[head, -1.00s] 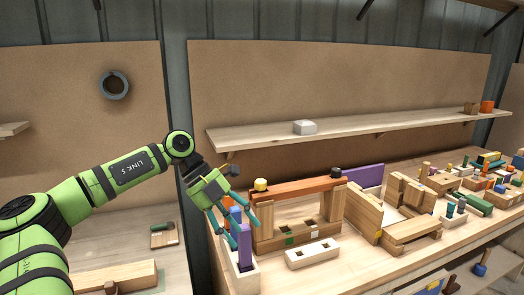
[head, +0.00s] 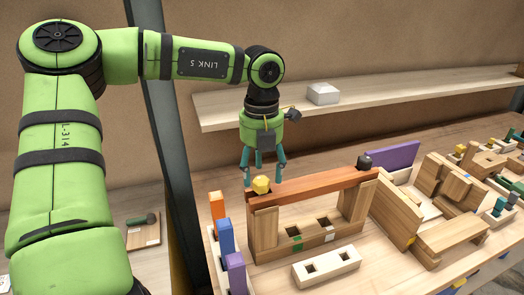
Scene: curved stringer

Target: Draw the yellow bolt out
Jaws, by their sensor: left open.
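The yellow bolt (head: 261,185) stands with its head above the left end of the orange-brown curved stringer (head: 315,187). The stringer rests on two wooden posts, and the bolt's shank is hidden in it. My left gripper (head: 264,182) points down over the bolt with its teal fingers open, one on each side of the yellow head. I cannot tell whether a finger touches the bolt. A black bolt (head: 364,163) stands at the stringer's right end. My right gripper is not in view.
A pale holder with orange, blue and purple (head: 235,272) pegs stands left of the frame. A white block with two square holes (head: 326,267) lies in front. Wooden assemblies (head: 440,195) and a purple board (head: 391,161) stand to the right. A shelf (head: 400,98) runs behind.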

